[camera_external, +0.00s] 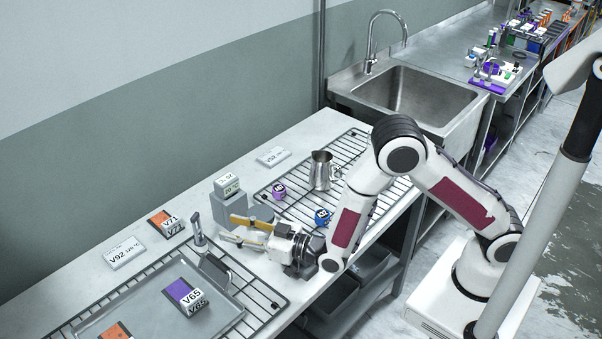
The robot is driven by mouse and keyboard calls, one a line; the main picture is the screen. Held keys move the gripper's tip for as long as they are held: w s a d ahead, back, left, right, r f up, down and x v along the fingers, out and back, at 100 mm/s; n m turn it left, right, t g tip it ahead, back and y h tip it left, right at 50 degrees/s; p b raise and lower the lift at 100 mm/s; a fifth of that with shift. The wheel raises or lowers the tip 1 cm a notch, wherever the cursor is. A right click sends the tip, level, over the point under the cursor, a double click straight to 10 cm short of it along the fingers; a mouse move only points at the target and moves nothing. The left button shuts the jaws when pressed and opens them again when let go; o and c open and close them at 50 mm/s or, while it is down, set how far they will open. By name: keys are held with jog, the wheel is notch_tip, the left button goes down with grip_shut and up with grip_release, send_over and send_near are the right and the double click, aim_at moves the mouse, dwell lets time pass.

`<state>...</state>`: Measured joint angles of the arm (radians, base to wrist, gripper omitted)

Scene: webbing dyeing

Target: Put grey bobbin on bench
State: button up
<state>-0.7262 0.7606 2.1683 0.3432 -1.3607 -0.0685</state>
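My gripper (230,228) is low over the pale bench (310,140), its fingers pointing left beside a grey device with a small display (230,188). The fingers look spread apart, and I see nothing clearly held between them. I cannot make out a grey bobbin for certain; the gripper and the device hide part of the bench there. A purple bobbin (279,190) sits on the rear wire rack (262,192). A blue bobbin (322,217) sits near the right edge of that rack, close to my arm.
A metal pitcher (321,171) stands on the rear rack. A tray (150,305) with V65 (190,295) and orange boxes lies on the front rack. A V71 box (166,222) and a V92 label (125,253) are at the left. A sink (405,95) is behind.

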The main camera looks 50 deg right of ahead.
jog(key=d+r, duration=0.2)
jog(key=w+d+r+g+h, duration=0.1)
jog(key=d+r, duration=0.1)
jog(key=d, duration=0.1)
jog(key=d+r+m+g, duration=0.1)
jog(key=d+r, duration=0.1)
jog(key=shift+w+d+r, duration=0.1)
jog(key=shift+w+d, duration=0.2)
jog(key=shift+w, duration=0.05)
jog(key=s+d+r+m+g+h, duration=0.1)
jog(key=s+d+r+g, duration=0.15)
jog(key=d, duration=0.25)
jog(key=s+d+r+g+h, duration=0.1)
jog(key=s+d+r, duration=0.2)
jog(key=d, duration=0.3)
jog(key=s+d+g+h, duration=0.1)
jog(key=s+d, duration=0.5)
jog(key=s, duration=0.3)
jog(key=s+d+m+g+h, duration=0.1)
jog(key=s+d+g, duration=0.1)
jog(key=s+d, duration=0.4)
jog(key=s+d+m+g+h, duration=0.1)
jog(key=s+d, duration=0.5)
jog(key=s, duration=0.8)
jog(key=shift+d+r+g+h, duration=0.2)
jog(key=shift+d+g+h, duration=0.1)
jog(key=shift+g, duration=0.45)
